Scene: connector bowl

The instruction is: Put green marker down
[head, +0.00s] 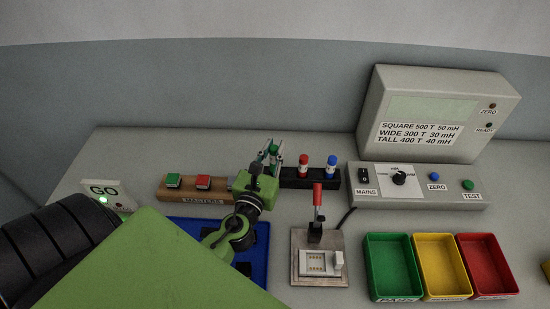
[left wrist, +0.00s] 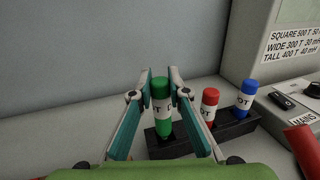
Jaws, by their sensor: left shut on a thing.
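My left gripper (head: 272,156) is at the left end of the black marker rack (head: 312,180), and its jaws are shut on the green marker (head: 274,149). In the left wrist view the green marker (left wrist: 161,106) stands upright between the two fingers (left wrist: 160,78). Its lower end is at the left part of the rack (left wrist: 236,130); I cannot tell whether it sits in a slot or just above. A red marker (head: 303,166) and a blue marker (head: 331,166) stand upright in the rack to the right. My right gripper is not in view.
A wooden masters block (head: 205,199) is left of my gripper, and a blue tray (head: 262,262) lies partly under my arm. A fixture with a red-handled lever (head: 318,195) stands in front of the rack. The meter's control panel (head: 415,198) is right; green, yellow and red bins stand front right.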

